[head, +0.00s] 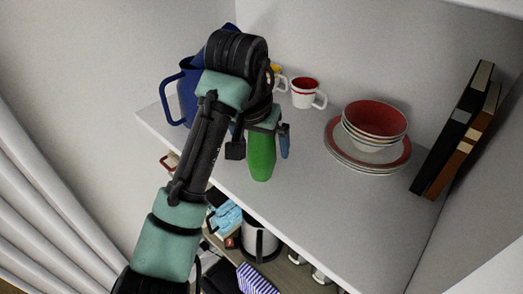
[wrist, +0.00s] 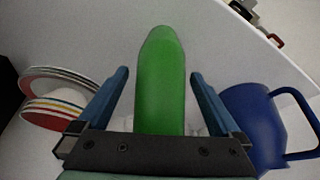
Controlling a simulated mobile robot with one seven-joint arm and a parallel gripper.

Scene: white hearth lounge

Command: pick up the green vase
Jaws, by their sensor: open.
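The green vase (head: 261,162) stands on the white shelf, near its front edge, in the head view. It also fills the middle of the wrist view (wrist: 160,95). My gripper (head: 262,140) is open, with its blue fingers on either side of the vase. In the wrist view my gripper (wrist: 158,75) shows a visible gap between each finger and the vase. Part of the vase is hidden behind my gripper in the head view.
A blue pitcher (head: 187,95) stands close on the left, partly behind my arm. A red-and-white mug (head: 304,93), a yellow cup and a stack of plates (head: 398,166) with bowls stand behind and right. Books (head: 458,130) lean at the far right. The shelf front right is clear.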

